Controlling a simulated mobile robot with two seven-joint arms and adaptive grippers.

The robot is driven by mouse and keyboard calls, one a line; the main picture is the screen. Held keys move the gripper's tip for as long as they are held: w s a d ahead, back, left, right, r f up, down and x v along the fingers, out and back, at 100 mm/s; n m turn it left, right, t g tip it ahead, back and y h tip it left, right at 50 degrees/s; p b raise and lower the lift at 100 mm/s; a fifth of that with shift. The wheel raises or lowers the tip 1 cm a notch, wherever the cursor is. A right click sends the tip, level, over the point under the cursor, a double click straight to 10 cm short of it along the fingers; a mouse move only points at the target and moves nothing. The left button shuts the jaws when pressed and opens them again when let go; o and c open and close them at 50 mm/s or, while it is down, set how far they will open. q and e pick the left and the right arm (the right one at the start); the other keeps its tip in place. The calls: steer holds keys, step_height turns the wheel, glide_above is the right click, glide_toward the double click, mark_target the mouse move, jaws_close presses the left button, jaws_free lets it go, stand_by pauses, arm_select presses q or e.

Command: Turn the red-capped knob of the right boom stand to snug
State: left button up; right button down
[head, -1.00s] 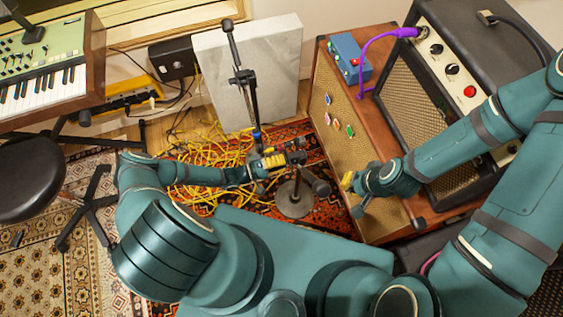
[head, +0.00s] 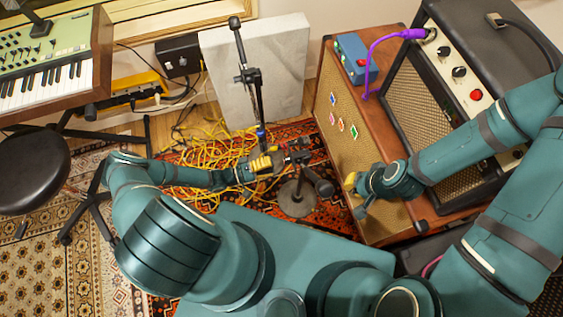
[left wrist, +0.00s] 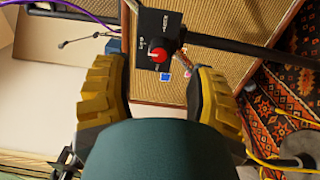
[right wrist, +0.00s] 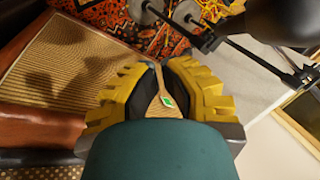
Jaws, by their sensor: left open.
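A boom stand with a round grey base (head: 297,199) stands on the rug before the brown speaker cabinet. In the left wrist view a black box with a red-capped knob (left wrist: 158,57) faces me, with a dark rod beside it. The red cap cannot be made out in the head view. My left gripper (head: 263,162) is open and empty, left of the stand's black fitting (head: 300,156). In its wrist view the knob lies ahead, between the spread yellow fingers (left wrist: 160,85). My right gripper (head: 352,186) is beside the cabinet, its fingers close together (right wrist: 160,75), holding nothing visible.
The brown cabinet (head: 335,160) bears a blue pedal (head: 356,57) and a black amplifier (head: 480,35). Another black stand (head: 255,90) rises behind my left gripper. Yellow cables (head: 205,150) lie on the rug. A stool (head: 30,172) and a keyboard (head: 50,78) are at the left.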

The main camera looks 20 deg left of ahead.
arm_select(q)
steer(key=v, duration=0.6)
steer(key=shift+d, duration=0.1)
stand_by(0.4)
steer(key=s+d+r+m+g+y, duration=0.3)
steer(key=d+r+m+g+y, duration=0.15)
steer(key=d+g, duration=0.6)
step_height(320, 180, up, 14)
steer(key=d+t+y, duration=0.1)
steer(key=t+y, duration=0.1)
steer(key=y, duration=0.4)
steer(key=shift+d+r+m+y, duration=0.2)
steer(key=shift+d+m+y, duration=0.15)
